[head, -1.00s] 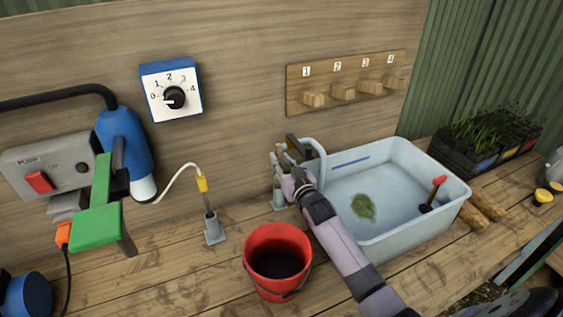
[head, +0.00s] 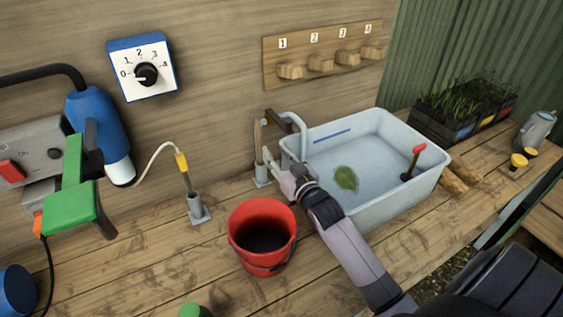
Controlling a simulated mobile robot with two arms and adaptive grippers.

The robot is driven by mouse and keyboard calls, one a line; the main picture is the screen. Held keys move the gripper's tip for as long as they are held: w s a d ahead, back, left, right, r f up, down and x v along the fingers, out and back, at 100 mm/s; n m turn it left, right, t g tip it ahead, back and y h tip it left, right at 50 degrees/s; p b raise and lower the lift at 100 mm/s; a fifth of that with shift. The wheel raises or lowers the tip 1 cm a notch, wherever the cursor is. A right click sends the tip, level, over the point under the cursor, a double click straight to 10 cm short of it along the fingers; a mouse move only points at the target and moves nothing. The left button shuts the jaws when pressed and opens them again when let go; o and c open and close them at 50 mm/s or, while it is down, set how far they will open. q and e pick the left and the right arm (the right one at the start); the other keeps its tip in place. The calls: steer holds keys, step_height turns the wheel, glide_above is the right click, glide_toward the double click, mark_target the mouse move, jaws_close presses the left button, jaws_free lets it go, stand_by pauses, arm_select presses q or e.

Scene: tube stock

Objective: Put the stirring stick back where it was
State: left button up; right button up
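A thin brown stick (head: 258,135), which looks like the stirring stick, stands upright at the grey holder (head: 262,174) on the bench, left of the basin. Its lower end is hidden by the holder. My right gripper (head: 273,164) is just right of the stick and holder, at the basin's left corner. Its fingers point up and left, close to the stick. Whether they touch it, or how far apart they are, is too small to tell. My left gripper is not in view.
A red bucket (head: 261,262) with dark liquid stands in front of the holder. The pale basin (head: 395,205) holds water, a leaf and a red-handled tool (head: 413,163). A yellow-topped probe (head: 183,170) stands in another holder (head: 197,209) to the left. Numbered pegs (head: 320,63) are above.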

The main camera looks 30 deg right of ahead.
steer(key=shift+s+a, duration=0.1)
steer(key=shift+s, duration=1.1)
